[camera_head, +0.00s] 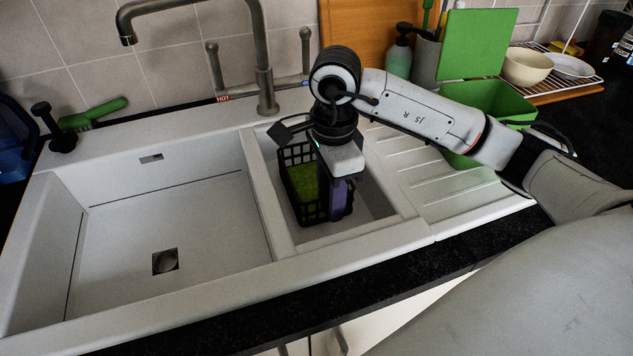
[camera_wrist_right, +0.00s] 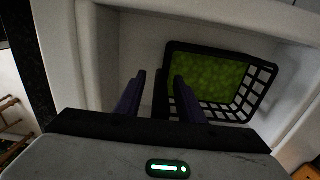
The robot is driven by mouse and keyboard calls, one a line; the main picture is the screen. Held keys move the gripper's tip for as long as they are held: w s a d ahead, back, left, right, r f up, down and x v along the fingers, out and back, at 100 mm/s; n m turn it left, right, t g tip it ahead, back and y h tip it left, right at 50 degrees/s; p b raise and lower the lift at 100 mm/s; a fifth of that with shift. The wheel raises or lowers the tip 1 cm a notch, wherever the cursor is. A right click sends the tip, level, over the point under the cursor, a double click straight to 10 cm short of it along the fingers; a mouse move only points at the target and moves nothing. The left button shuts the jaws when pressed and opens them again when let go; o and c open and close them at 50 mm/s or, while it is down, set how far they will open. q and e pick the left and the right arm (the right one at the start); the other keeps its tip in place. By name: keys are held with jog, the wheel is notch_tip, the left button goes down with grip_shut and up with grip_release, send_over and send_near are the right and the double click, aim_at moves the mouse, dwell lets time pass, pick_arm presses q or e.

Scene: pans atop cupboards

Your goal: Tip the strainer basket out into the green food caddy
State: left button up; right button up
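The black strainer basket (camera_head: 297,185) with bright green contents stands in the small sink bowl. It also shows in the right wrist view (camera_wrist_right: 258,95), with its green contents (camera_wrist_right: 210,78). My right gripper (camera_head: 338,200) reaches down at the basket's right side in the head view. In the right wrist view its two purple fingers (camera_wrist_right: 158,98) are apart, one inside the basket and one outside, with the basket's near wall between them. The green food caddy (camera_head: 500,103) stands behind my right arm with its lid (camera_head: 475,45) raised; the arm hides part of it. My left gripper is not in view.
The white sink (camera_head: 130,220) has an empty large bowl on the left. A tap (camera_head: 262,75) rises behind. A ribbed drainboard (camera_head: 425,175) lies right of the small bowl. A soap bottle (camera_head: 399,60), a bowl (camera_head: 526,66) and a dish rack stand at the back right.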

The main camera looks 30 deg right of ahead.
jog(key=shift+c, duration=0.4)
grip_shut()
